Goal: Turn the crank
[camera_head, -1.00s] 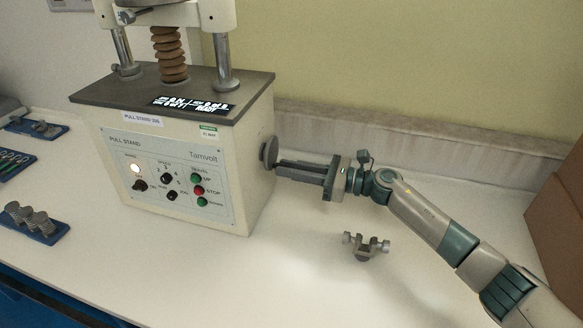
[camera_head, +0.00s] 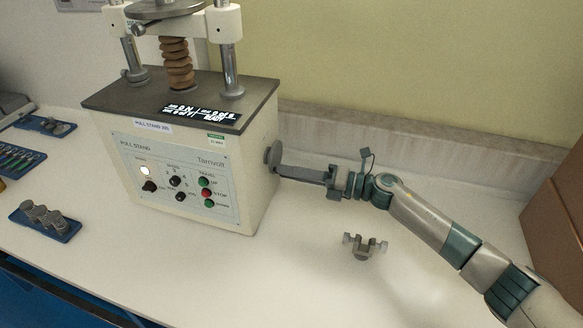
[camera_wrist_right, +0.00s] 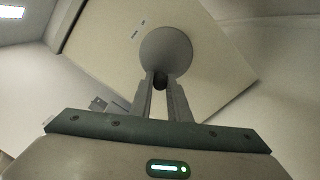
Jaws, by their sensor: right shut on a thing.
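The pull stand (camera_head: 185,170) is a cream box with a dark top plate and a front panel. The crank is a round grey disc (camera_head: 273,155) on the stand's right side. My right gripper (camera_head: 284,171) reaches in from the right, with its fingertips at the disc. In the right wrist view the disc (camera_wrist_right: 166,50) lies straight ahead of the fingers. A small dark handle (camera_wrist_right: 160,81) shows between the fingertips (camera_wrist_right: 160,76), and the gripper is shut on it. My left gripper is out of view.
A small grey clamp-like part (camera_head: 364,246) stands on the white bench below my right forearm. A blue tray (camera_head: 46,222) with grey weights is at the left. Brown boxes (camera_head: 557,205) stand at the right edge. The bench in front of the stand is clear.

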